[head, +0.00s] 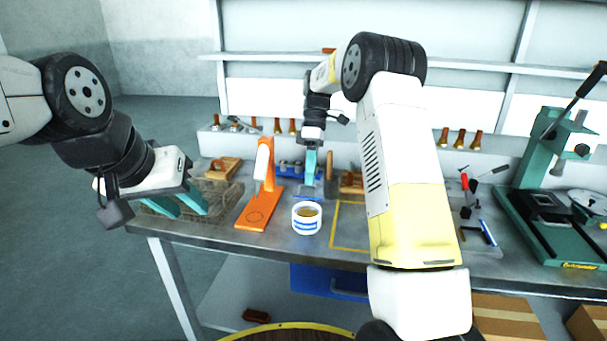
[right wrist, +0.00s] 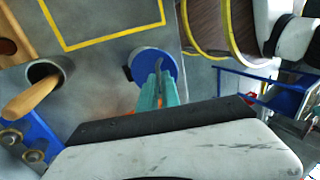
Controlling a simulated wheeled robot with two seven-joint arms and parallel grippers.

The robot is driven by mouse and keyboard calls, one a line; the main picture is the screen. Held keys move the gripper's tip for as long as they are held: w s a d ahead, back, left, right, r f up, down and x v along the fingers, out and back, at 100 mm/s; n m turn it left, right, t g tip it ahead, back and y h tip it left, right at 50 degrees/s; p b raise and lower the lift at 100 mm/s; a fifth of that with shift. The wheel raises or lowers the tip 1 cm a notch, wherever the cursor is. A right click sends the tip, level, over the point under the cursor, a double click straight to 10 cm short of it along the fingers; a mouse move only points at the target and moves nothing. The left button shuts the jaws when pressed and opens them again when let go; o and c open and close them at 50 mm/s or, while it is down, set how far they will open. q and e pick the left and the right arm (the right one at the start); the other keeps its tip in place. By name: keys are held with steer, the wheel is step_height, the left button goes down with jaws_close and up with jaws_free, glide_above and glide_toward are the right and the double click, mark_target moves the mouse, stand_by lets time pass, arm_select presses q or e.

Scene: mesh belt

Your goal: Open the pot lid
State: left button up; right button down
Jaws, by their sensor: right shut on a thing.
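A white pot with blue stripes (head: 306,222) stands on the bench near its front edge. Its top is uncovered and brownish contents show inside. My right gripper (head: 310,183) is behind the pot, above the bench. In the right wrist view, its teal fingers (right wrist: 158,82) are shut on the handle of a round blue lid (right wrist: 146,62). The lid is hard to make out in the head view. My left gripper (head: 180,209) is open and empty, over the front left of the bench, near a mesh basket.
An orange stand (head: 256,212) is just left of the pot. A yellow-outlined square (head: 346,243) lies to its right. A green press (head: 545,215) stands at the far right. In the wrist view, a wooden handle (right wrist: 27,102) leans in a grey cup.

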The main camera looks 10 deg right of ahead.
stand_by(0.3)
steer(key=c, duration=1.6)
jaws_free()
steer(key=shift+o, duration=0.2)
steer(key=v, duration=0.7)
steer(key=shift+w+r, duration=0.2)
steer(key=shift+r, duration=0.15)
steer(key=shift+d, duration=0.1)
